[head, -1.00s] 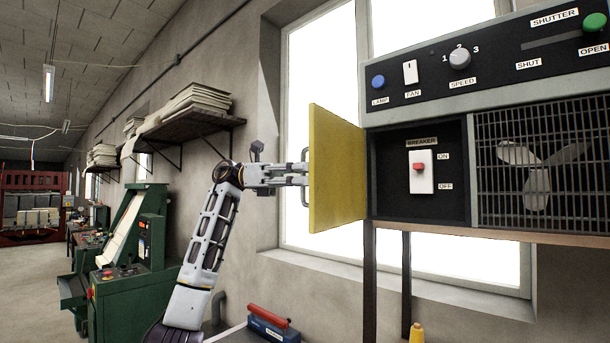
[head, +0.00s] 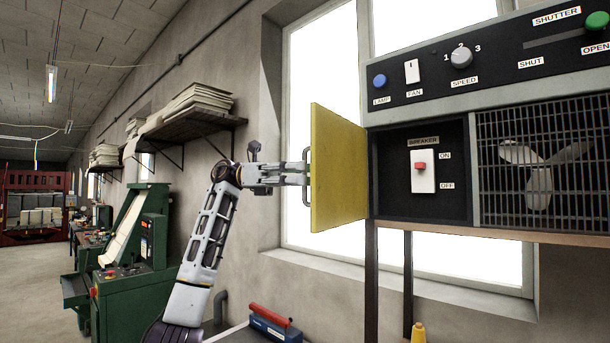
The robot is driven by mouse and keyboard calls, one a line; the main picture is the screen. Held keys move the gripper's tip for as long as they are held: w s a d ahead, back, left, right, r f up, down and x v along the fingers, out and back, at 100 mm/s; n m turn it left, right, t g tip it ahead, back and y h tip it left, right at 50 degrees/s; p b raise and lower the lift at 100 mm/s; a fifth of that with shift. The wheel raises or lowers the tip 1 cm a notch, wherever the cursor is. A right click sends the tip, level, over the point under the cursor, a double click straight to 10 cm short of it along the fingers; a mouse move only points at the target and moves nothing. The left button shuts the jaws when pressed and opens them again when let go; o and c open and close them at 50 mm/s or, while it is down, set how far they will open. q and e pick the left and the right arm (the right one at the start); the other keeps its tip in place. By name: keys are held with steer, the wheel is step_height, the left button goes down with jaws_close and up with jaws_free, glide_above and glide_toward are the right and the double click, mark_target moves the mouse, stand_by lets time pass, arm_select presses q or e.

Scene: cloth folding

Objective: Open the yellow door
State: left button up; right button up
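The yellow door (head: 338,170) stands swung open to the left of the cabinet, its flat face toward me. The breaker compartment (head: 390,155) behind it is uncovered, with a red and white breaker switch (head: 422,170) inside. A metal handle (head: 306,192) sits on the door's far-left side. My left gripper (head: 303,174) is at the handle, coming in from the left. Its fingers reach the handle, but whether they are closed around it cannot be made out. My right gripper is out of view.
The control panel (head: 490,62) with knobs and buttons is above the compartment. A fan grille (head: 535,170) is to its right. A window (head: 300,75) is behind the door. A shelf with papers (head: 195,120) is on the wall. A red and blue tool (head: 272,324) lies below.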

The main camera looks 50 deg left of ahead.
arm_select(q)
steer(key=v, duration=1)
steer(key=shift+a, duration=0.25)
steer(key=shift+s, duration=0.1)
stand_by(0.6)
